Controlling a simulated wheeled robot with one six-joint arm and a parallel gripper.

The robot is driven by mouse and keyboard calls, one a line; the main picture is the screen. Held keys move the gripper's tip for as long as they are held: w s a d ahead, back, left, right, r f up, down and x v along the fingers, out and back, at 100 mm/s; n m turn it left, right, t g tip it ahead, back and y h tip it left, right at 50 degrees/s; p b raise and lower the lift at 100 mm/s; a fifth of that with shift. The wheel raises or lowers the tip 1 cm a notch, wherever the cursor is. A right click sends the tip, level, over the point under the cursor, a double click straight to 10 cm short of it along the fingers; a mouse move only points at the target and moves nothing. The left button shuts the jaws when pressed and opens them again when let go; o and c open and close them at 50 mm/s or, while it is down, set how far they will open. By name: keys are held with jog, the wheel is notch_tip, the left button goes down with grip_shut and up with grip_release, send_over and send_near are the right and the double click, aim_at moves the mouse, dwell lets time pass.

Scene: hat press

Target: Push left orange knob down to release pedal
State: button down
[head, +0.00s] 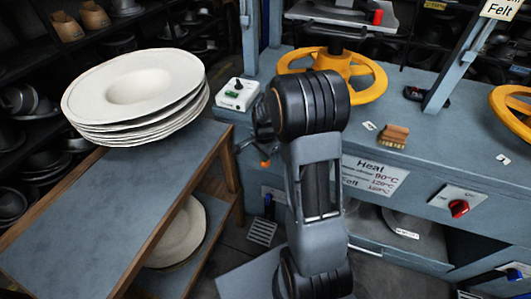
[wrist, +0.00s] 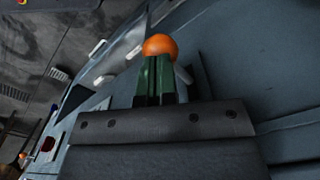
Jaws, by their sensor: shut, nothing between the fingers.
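An orange round knob (wrist: 160,44) shows in the wrist view right at the tips of my gripper (wrist: 155,70). Its two green fingers are shut together with nothing between them. The knob overlaps the fingertips in the picture; I cannot tell whether they touch. In the head view an orange knob (head: 265,164) sits at the front of the press bench, just below the dark end of my arm, whose fingers are mostly hidden there. A second, small orange spot (wrist: 22,156) shows at the lower left of the wrist view. I cannot clearly make out the pedal.
The blue press bench (head: 420,130) carries a yellow handwheel (head: 360,85), a white control box (head: 238,93) and a brush (head: 393,135). A red switch (head: 459,207) is on its front. A wooden-framed cart (head: 100,215) with stacked white hats (head: 135,95) stands at left.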

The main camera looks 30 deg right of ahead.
jog(key=shift+r+p, duration=2.5)
jog(key=shift+r, duration=1)
jog(key=shift+n, duration=0.4)
jog(key=shift+s+f+n, duration=0.2)
jog(key=shift+s+n, duration=0.05)
jog(key=shift+n, duration=0.25)
jog(key=s+a+r+n+t+p, duration=0.1)
jog(key=s+a+r+n+p, duration=0.2)
jog(key=r, duration=0.5)
jog(key=s+a+r+n+t+p, duration=0.1)
jog(key=s+a+r+n+p, duration=0.2)
jog(key=s+r+n, duration=0.3)
jog(key=s+a+r+n+t+p, duration=0.1)
jog(key=s+a+r+n+p, duration=0.2)
jog(key=s+r, duration=0.3)
notch_tip(320, 180, up, 4)
jog(key=shift+s+a+f+n+t, duration=0.15)
jog(key=shift+s+a+n+t, duration=0.25)
jog(key=shift+n, duration=0.5)
